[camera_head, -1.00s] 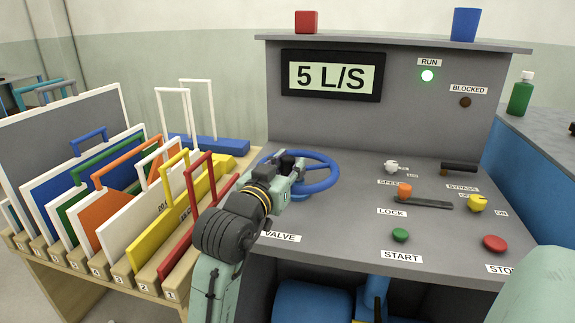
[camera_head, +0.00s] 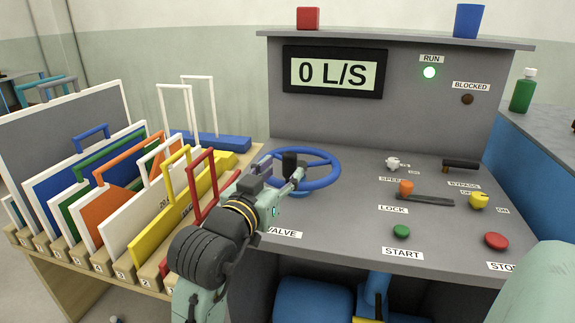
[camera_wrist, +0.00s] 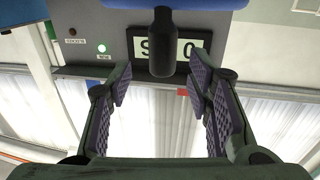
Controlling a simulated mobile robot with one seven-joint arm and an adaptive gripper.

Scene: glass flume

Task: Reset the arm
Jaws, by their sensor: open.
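My gripper (camera_wrist: 163,88) is open, with its two purple-padded fingers spread to either side in the wrist view. The black handle (camera_wrist: 162,45) of the valve wheel shows ahead of the gap between them; whether it touches a finger I cannot tell. The blue valve wheel (camera_head: 322,183) lies on the grey console, with my gripper (camera_head: 291,181) close by its left side in the head view. Its black handle also shows there (camera_head: 290,160). My forearm hides part of the VALVE label (camera_head: 284,234).
The display (camera_head: 333,73) reads 0 L/S and the RUN lamp (camera_head: 429,72) is lit green. SPEED, LOCK and BYPASS controls and the START (camera_head: 401,231) and STOP (camera_head: 496,240) buttons lie right of the wheel. A wooden rack (camera_head: 101,262) with coloured plates stands at left.

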